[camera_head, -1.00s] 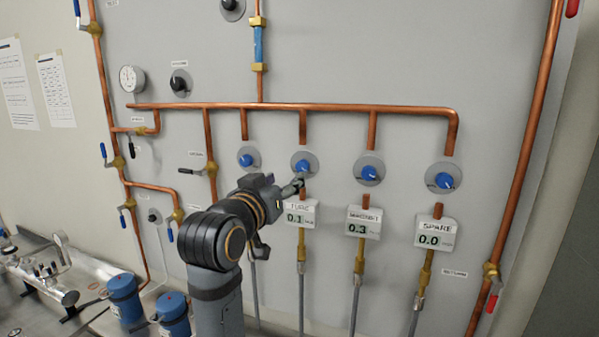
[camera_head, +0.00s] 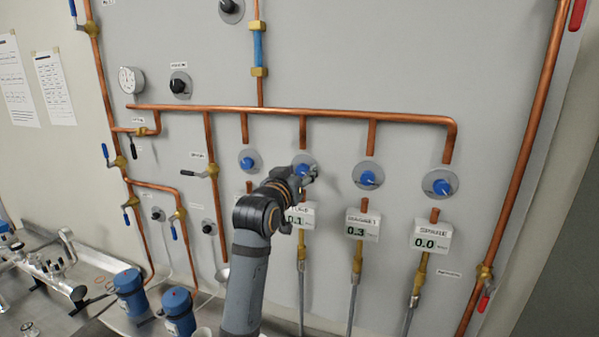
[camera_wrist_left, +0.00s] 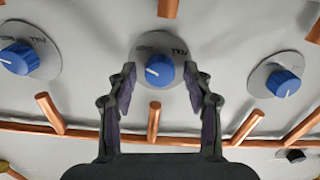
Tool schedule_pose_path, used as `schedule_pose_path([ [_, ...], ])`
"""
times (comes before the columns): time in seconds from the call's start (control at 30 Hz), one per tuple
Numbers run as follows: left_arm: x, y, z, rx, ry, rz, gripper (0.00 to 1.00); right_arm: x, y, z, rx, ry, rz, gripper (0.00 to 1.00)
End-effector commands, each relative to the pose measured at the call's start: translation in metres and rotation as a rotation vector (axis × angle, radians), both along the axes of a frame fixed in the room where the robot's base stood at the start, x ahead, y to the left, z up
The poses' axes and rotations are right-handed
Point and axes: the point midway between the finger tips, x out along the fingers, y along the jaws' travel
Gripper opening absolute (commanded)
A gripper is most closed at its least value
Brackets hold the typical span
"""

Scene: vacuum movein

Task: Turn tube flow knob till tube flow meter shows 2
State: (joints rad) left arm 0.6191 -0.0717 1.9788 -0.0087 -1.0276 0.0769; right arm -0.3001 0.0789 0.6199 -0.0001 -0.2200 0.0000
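The tube flow knob (camera_head: 300,163) is a blue knob on a round grey plate, second from the left in the row on the wall panel. My arm partly covers it in the head view. Below it, the white tube flow meter (camera_head: 304,221) reads 0.1, its left side covered by my arm. My left gripper (camera_head: 311,174) is at the knob. In the left wrist view, its two fingers are spread open, one on each side of a blue knob (camera_wrist_left: 160,71), with a visible gap to each. Whether they touch it cannot be seen. My right gripper is not in view.
Similar blue knobs flank it: one on the left (camera_head: 249,161), one above the 0.3 meter (camera_head: 368,178) and one above the 0.0 meter (camera_head: 440,184). A copper pipe (camera_head: 340,114) runs above them. Blue-topped pumps (camera_head: 128,282) stand on the bench at lower left.

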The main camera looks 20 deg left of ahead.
Motion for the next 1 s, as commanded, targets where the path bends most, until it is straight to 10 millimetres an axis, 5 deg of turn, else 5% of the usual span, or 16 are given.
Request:
schedule_pose_path([
  [0.33, -0.0002, 0.0000, 0.0001, 0.000, 0.000, 0.000, 0.00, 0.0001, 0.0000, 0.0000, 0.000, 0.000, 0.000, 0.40],
  [0.67, -0.0001, 0.0001, 0.0007, -0.050, 0.002, 0.000, 0.00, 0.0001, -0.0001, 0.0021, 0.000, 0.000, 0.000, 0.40],
  [1.0, 0.0001, 0.0008, 0.0013, -0.297, 0.011, 0.000, 0.00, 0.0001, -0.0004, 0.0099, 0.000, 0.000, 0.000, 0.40],
])
